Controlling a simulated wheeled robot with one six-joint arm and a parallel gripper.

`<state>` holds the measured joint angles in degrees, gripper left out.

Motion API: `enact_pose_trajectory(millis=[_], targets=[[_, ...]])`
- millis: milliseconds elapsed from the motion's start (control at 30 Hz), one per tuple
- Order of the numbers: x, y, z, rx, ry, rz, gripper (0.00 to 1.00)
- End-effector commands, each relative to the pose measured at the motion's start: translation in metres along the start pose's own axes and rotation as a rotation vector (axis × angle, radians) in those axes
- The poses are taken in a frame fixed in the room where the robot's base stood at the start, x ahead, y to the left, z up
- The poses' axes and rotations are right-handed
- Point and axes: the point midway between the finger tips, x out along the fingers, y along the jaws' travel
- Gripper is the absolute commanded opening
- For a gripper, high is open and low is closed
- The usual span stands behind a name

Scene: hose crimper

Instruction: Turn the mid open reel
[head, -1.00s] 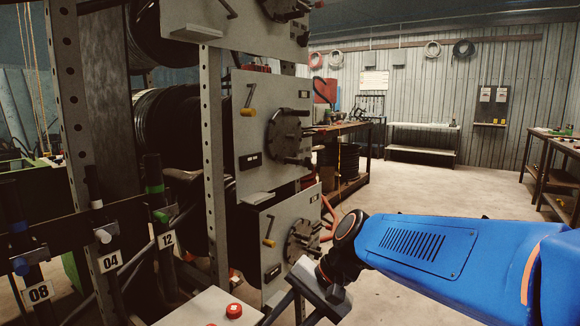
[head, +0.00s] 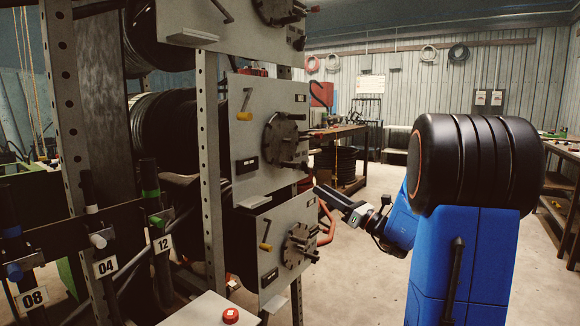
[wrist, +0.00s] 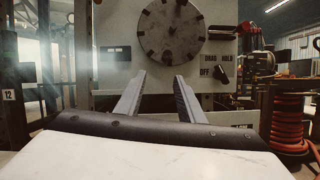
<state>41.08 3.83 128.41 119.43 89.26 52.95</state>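The middle reel's grey panel (head: 262,110) stands in the rack, with a round dark hub disc (head: 282,138) on its face. Black cable (head: 165,125) is wound behind it. A yellow-handled crank lever (head: 244,115) is at its upper left. In the wrist view, a disc (wrist: 170,30) with holes around its rim is ahead and above my fingers, on a panel with a black switch (wrist: 221,74) lettered DRAG, HOLD and OFF. My gripper (wrist: 160,78) is open and empty, its fingers apart. In the head view, my gripper (head: 335,198) is right of the rack, below the middle disc's level.
Similar panels sit above (head: 235,20) and below (head: 280,245) the middle one. A red button (head: 230,315) sits on a pale box in front. Numbered levers (head: 95,240) stand at the left. An orange coil (wrist: 289,125) is at the right in the wrist view.

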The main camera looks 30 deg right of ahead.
Motion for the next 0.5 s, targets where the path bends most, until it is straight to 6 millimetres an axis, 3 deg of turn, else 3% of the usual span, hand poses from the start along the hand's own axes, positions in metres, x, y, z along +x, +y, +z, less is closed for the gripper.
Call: enact_pose_trajectory(millis=[167, 500], targets=[[0.001, -0.013, 0.007, 0.016, -0.032, -0.025, 0.35], [0.052, -0.012, 0.007, 0.016, -0.029, -0.02, 0.35]])
